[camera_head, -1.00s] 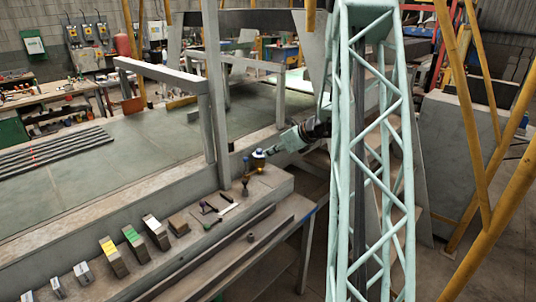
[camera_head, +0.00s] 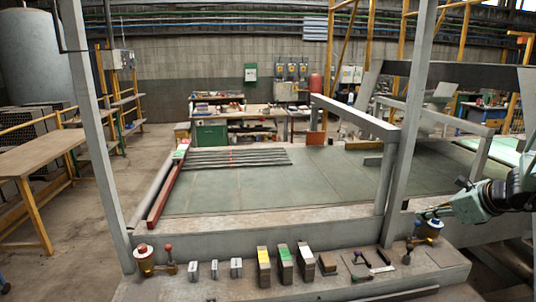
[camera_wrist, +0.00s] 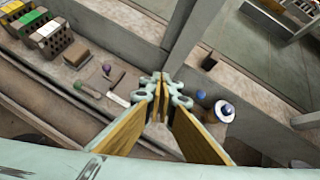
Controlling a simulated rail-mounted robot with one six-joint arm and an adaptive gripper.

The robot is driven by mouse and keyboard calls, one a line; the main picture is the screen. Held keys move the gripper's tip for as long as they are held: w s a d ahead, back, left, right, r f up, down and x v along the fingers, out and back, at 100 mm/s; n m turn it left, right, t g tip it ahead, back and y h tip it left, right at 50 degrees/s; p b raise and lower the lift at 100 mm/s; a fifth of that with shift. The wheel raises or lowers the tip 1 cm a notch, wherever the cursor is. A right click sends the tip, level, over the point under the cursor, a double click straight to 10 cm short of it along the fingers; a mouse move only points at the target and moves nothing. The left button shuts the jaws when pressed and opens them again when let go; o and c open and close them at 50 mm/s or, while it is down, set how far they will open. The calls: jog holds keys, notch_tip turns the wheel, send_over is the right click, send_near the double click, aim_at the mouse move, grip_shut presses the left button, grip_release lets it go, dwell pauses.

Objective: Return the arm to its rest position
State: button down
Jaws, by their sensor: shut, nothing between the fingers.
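My gripper (camera_head: 428,213) is at the right of the head view, at the end of my pale green and black arm, close to a blue-topped yellow valve (camera_head: 433,230) on the front ledge. In the wrist view my gripper (camera_wrist: 163,88) is shut, its fingertips together with nothing between them. The valve's round white and blue top (camera_wrist: 224,109) is to the right of the fingers there, and I see a gap between them. Whether the fingers are in front of or above the valve in the head view is hard to tell.
The ledge (camera_head: 210,291) carries yellow, green and white marked blocks (camera_head: 284,262), a brown block (camera_head: 327,263), small tools (camera_head: 380,268) and a red-topped valve (camera_head: 143,257). A grey upright post (camera_head: 399,170) stands just left of my gripper. Behind lies a wide green table (camera_head: 270,190).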

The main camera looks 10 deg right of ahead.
jog(key=s+a+r+n+g+y+b, duration=0.1)
jog(key=s+a+r+n, duration=0.15)
jog(key=a, duration=0.35)
jog(key=s+a+r+n, duration=0.1)
jog(key=a+r+n, duration=0.15)
jog(key=a, duration=0.45)
jog(key=s+a+r+n+g+y+b, duration=0.1)
jog(key=a+n, duration=0.2)
jog(key=a, duration=0.3)
jog(key=s+a+r+n+g+b, duration=0.25)
jog(key=s+a+n, duration=0.45)
jog(key=s+a, duration=0.7)
jog(key=s+a+r+n+g+h, duration=0.1)
jog(key=s+a+r+n+g, duration=0.15)
jog(key=s+a+n, duration=0.75)
jog(key=s+d+r+n+t+h, duration=0.1)
jog(key=s+n, duration=0.1)
jog(key=s, duration=0.6)
jog(key=s+d+r+n+h+b, duration=0.1)
jog(key=s+n+h, duration=0.1)
jog(key=s, duration=0.7)
jog(key=shift+d+n+t, duration=0.2)
jog(key=shift+n+t, duration=0.2)
jog(key=shift+n, duration=0.3)
jog(key=shift+s, duration=0.1)
